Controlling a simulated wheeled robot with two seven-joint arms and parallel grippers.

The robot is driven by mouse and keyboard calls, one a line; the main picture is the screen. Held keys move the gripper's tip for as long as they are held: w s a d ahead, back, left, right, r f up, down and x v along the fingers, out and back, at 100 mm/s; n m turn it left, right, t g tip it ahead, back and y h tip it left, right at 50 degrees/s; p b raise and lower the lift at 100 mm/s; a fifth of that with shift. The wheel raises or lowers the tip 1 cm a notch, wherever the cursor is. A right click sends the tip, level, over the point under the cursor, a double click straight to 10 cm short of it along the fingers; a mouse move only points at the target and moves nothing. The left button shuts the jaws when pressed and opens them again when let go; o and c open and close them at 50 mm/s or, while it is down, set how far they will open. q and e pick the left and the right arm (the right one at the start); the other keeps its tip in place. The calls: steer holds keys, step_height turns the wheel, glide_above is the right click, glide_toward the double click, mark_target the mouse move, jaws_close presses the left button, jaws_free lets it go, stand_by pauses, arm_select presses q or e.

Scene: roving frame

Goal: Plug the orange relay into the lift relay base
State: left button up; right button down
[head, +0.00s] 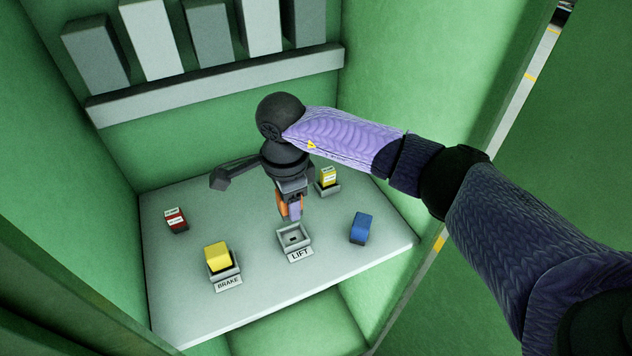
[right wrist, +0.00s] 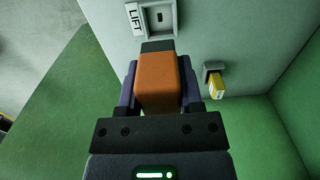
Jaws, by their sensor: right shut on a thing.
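The orange relay (right wrist: 162,82) is held between the fingers of my right gripper (right wrist: 160,85), which is shut on it. In the head view the relay (head: 282,206) shows partly beside the finger of my right gripper (head: 290,208), above and just behind the lift base. The lift relay base (head: 293,237) is an empty grey socket with a LIFT label (head: 300,255). In the right wrist view the lift base (right wrist: 159,17) lies beyond the relay's dark end, apart from it. My left gripper is not in view.
A yellow relay (head: 217,254) sits in the BRAKE base (head: 224,273). A red relay (head: 176,220) and a blue relay (head: 361,228) rest on the grey panel (head: 260,307). Another yellow relay (head: 328,177) sits in a base at the back right. Green walls enclose the panel.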

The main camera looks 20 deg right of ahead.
stand_by(0.3)
steer(key=shift+f, duration=0.1)
step_height(320, 180, down, 6)
steer(key=b, duration=0.5)
steer(key=shift+r, duration=0.2)
stand_by(0.6)
stand_by(0.3)
